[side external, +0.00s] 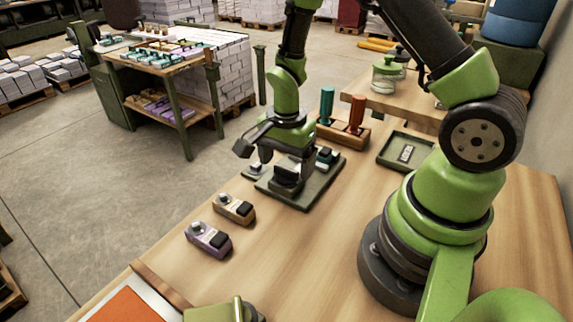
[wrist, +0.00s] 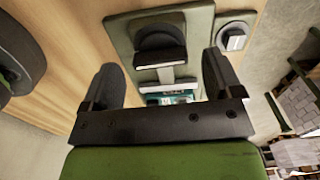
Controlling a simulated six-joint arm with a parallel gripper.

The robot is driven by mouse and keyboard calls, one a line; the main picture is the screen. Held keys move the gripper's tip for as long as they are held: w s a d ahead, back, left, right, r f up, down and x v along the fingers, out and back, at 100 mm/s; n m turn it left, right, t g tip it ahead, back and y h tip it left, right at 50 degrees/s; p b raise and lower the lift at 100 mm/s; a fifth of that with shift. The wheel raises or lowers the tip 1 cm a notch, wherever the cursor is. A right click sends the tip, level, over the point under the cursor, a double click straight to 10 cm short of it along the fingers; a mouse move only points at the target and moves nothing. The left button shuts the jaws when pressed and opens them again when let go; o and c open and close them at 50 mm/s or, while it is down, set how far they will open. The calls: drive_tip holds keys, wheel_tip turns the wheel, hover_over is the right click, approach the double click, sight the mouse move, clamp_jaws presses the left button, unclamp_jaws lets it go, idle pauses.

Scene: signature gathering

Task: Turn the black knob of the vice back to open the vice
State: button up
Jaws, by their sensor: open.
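The vice is a dark green plate (side external: 318,188) on the wooden bench, also in the wrist view (wrist: 122,38). Its black knob (side external: 287,178) stands at the near end, and the wrist view shows it as a round base with a raised bar (wrist: 160,52). A teal block (side external: 325,158) sits at the other end, beside a pale jaw bar (wrist: 168,85); my gripper partly hides it in the wrist view (wrist: 172,98). My gripper (side external: 275,160) is open above the vice, with its fingers (wrist: 161,68) apart on either side of the vice line. Contact with the knob is not visible.
A tan device (side external: 234,208) and a purple device (side external: 208,238) lie on the bench in front. A small grey device (side external: 254,168) is close beside the vice. A wooden holder with green and red stamps (side external: 357,115) and a green tray (side external: 405,152) stand behind.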

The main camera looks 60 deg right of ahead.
drive_tip(key=shift+f, duration=0.75)
drive_tip(key=c, duration=0.9)
